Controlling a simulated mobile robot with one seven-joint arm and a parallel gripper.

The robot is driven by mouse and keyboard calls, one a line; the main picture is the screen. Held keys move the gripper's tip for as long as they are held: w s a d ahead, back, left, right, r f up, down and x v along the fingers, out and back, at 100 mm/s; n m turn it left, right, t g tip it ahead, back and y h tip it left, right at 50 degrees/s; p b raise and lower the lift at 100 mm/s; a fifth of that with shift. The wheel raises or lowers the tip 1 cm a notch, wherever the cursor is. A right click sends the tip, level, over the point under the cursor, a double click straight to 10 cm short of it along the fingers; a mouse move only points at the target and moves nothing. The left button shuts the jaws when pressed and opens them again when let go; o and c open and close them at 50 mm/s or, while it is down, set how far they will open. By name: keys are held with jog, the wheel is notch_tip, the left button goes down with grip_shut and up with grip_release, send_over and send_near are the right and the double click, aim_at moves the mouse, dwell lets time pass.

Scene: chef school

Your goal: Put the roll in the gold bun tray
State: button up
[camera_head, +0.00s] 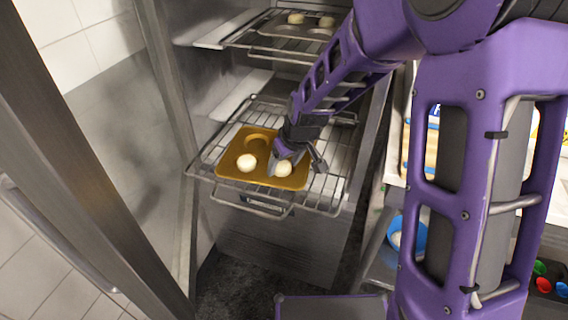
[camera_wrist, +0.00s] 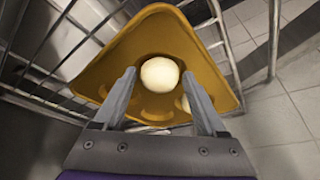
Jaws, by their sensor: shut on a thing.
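The gold bun tray (camera_head: 237,141) lies on a pulled-out wire rack. One pale round roll (camera_head: 247,162) sits in the tray at the left front. My gripper (camera_head: 291,164) reaches down over the tray's right side, shut on another pale roll (camera_head: 283,169) at the right front. In the wrist view, the held roll (camera_wrist: 160,75) shows between the fingertips of my gripper (camera_wrist: 159,77), over the gold tray (camera_wrist: 115,62). Another roll (camera_wrist: 186,103) is partly hidden by a finger. I cannot tell whether the held roll touches the tray's bottom.
A higher wire rack (camera_head: 240,40) holds a grey bun tray (camera_head: 285,30) with pale rolls. The open cabinet door (camera_head: 90,150) stands at the left. A counter with a blue bowl (camera_head: 408,237) and coloured items (camera_head: 543,284) is at the right.

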jog(key=shift+f, duration=0.3)
jog(key=o, duration=1.2)
jog(key=shift+r, duration=0.4)
jog(key=p+v, duration=0.2)
jog(key=v, duration=0.9)
jog(key=shift+s+d+r, duration=0.1)
jog(key=shift+r, duration=0.3)
